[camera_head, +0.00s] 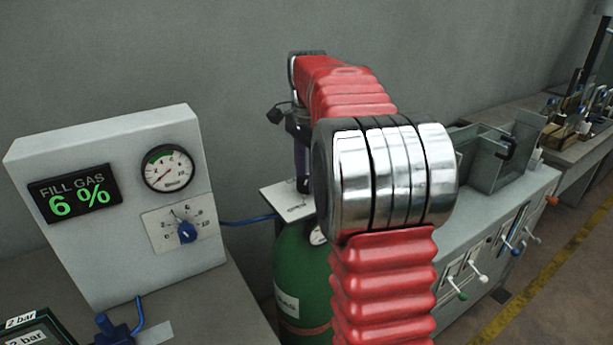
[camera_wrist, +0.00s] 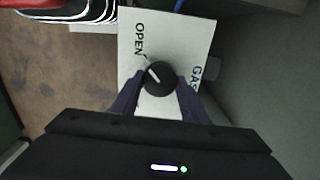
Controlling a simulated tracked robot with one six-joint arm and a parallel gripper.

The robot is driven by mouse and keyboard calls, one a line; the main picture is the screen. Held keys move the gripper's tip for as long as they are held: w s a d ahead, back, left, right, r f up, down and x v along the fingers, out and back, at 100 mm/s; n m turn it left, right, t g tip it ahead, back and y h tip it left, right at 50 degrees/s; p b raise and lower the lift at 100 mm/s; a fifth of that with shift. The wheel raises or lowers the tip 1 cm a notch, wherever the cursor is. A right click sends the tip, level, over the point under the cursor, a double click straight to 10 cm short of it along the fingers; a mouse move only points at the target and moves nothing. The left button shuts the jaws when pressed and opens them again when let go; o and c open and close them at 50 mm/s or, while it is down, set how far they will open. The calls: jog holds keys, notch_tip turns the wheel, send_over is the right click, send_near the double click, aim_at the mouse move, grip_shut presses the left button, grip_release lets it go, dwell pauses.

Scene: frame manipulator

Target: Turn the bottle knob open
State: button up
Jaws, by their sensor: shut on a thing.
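The bottle knob (camera_wrist: 159,77) is a round black knob with a white pointer line, on a white plate (camera_wrist: 140,18) marked "OPEN" and "GAS" in the wrist view. Its pointer aims to the upper left, towards "OPEN". My gripper (camera_wrist: 159,88) is shut on the knob, with one dark purple finger on each side. In the head view, the green gas bottle (camera_head: 290,262) stands behind my red arm, with the white plate (camera_head: 282,200) on top. My gripper (camera_head: 303,185) is at the plate there. The knob itself is hidden in that view.
A grey panel (camera_head: 110,150) on the left shows "FILL GAS 6 %", a pressure gauge (camera_head: 170,168) and a blue dial (camera_head: 187,232). A blue hose (camera_head: 247,221) runs from it towards the bottle. A bench (camera_head: 480,235) with coloured levers and a metal box stands on the right.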

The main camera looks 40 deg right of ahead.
aim_at(307, 179)
jog(key=shift+a, duration=0.1)
jog(key=o, duration=1.1)
jog(key=shift+r, duration=0.15)
jog(key=shift+r, duration=6.75)
